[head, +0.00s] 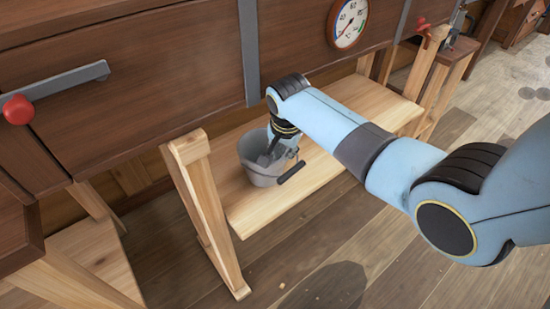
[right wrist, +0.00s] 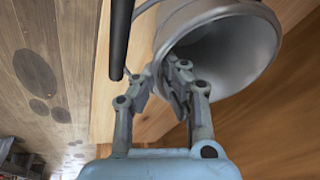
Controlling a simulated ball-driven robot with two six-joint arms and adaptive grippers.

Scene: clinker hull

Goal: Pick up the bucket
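The grey metal bucket (head: 258,178) stands upright on a light wooden shelf (head: 300,195) below the dark planked hull. Its dark handle grip (head: 291,172) hangs at its near right side. My right gripper (head: 269,156) reaches down at the bucket's rim. In the right wrist view the bucket (right wrist: 235,50) shows its open mouth, and my right gripper (right wrist: 163,78) has its fingertips drawn close together on the wall, one finger inside and one outside. The handle grip (right wrist: 120,38) lies just left of the fingers. My left gripper is not in view.
The hull (head: 150,80) overhangs the shelf, with a red-knobbed lever (head: 18,109) at left and a round gauge (head: 348,22) at upper right. A wooden trestle leg (head: 205,205) stands left of the bucket. The plank floor in front is open.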

